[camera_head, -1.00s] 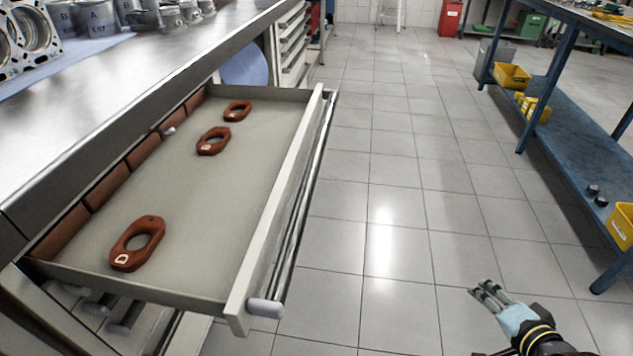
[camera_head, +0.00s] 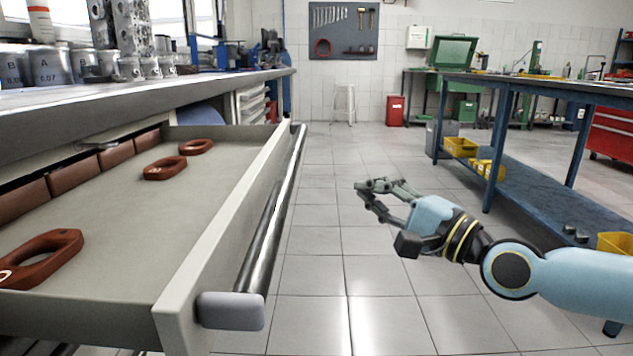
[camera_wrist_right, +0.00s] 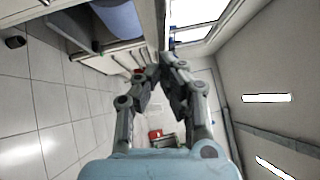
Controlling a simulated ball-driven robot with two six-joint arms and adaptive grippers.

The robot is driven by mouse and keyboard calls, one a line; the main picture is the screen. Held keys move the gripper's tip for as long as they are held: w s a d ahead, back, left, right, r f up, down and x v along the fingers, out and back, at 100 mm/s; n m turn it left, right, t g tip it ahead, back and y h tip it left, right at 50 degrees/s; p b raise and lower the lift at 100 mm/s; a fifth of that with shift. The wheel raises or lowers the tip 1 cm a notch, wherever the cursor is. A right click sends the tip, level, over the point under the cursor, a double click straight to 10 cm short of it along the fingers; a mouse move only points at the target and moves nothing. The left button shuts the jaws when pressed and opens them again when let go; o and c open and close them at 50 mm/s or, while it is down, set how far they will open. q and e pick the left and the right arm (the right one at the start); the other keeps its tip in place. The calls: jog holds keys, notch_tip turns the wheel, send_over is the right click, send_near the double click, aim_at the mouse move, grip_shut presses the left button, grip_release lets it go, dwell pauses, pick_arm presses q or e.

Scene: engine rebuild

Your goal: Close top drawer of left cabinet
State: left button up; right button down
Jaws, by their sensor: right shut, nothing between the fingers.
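The top drawer (camera_head: 225,220) of the left cabinet is pulled out under the metal worktop. A long bar handle (camera_head: 272,218) runs along its front. Inside lie several reddish-brown oval parts, the nearest one (camera_head: 40,258) at the lower left, with brown blocks along the back wall. My right gripper (camera_head: 365,188) is shut and empty, over the floor to the right of the drawer front and apart from the handle. In the right wrist view its fingers (camera_wrist_right: 162,62) meet near the middle. My left gripper is not in view.
The worktop (camera_head: 130,92) above the drawer holds pistons and engine parts. A blue workbench (camera_head: 530,185) with yellow bins stands at the right. A stool (camera_head: 343,102) and a red container (camera_head: 396,110) stand far back. The tiled floor between drawer and bench is clear.

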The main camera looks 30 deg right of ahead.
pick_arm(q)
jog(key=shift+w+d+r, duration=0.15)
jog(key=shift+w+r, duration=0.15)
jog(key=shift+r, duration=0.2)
pick_arm(e)
jog(key=w+a+r, duration=0.1)
jog(key=w+a, duration=0.3)
jog(key=w, duration=0.4)
jog(key=shift+w+a+r, duration=0.2)
jog(key=shift+w+r, duration=0.1)
jog(key=shift+w, duration=0.1)
